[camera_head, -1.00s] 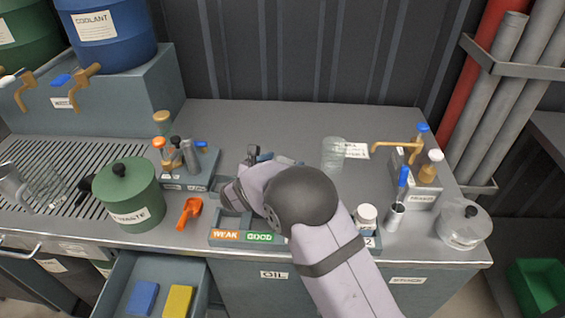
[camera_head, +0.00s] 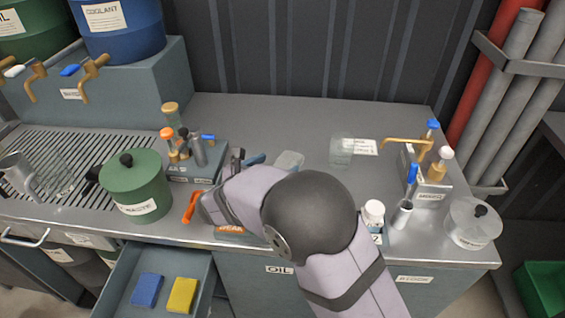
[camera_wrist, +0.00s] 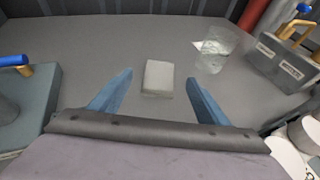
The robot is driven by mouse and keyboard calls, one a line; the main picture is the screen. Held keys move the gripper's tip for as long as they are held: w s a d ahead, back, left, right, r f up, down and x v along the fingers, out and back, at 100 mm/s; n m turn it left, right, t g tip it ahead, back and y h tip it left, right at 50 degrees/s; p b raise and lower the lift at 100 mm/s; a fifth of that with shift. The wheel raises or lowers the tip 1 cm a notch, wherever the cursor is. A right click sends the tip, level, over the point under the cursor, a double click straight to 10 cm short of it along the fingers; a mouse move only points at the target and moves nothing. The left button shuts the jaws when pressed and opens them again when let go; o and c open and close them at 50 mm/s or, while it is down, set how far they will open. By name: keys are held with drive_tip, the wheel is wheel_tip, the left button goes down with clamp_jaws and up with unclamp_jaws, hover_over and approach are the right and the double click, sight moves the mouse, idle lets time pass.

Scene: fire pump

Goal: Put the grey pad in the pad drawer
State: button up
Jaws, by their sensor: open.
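The grey pad (camera_wrist: 158,76) lies flat on the grey bench top in the wrist view, ahead of and between my finger tips. It also shows as a pale block (camera_head: 290,160) just behind my arm in the head view, partly hidden. My gripper (camera_wrist: 158,84) is open and empty, with one blue finger on each side of the picture. In the head view, my arm hides most of the gripper. The pad drawer (camera_head: 165,259) is pulled open below the bench at the front left. A blue pad (camera_head: 147,290) and a yellow pad (camera_head: 182,296) lie in it, side by side.
A green waste pot (camera_head: 135,188), an orange scoop (camera_head: 191,207) and a bottle rack (camera_head: 190,171) stand left of my arm.

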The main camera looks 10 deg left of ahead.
sight(287, 162)
drive_tip(key=shift+v, duration=1.2)
drive_tip(key=shift+o, duration=0.5)
drive_tip(key=f+b, duration=0.1)
drive_tip(key=b, duration=0.1)
drive_tip(key=f+b, duration=0.1)
drive_tip(key=b, duration=0.1)
drive_tip(key=shift+w+d+f, duration=0.3)
drive_tip(key=shift+f, duration=0.05)
drive_tip(key=shift+w+d+r, duration=0.1)
drive_tip(key=shift+w+d, duration=0.1)
drive_tip(key=shift+w, duration=0.15)
drive_tip(key=shift+p+x, duration=0.8)
drive_tip(key=shift+x, duration=2.5)
drive_tip(key=shift+w+r, duration=0.15)
drive_tip(key=shift+r, duration=0.05)
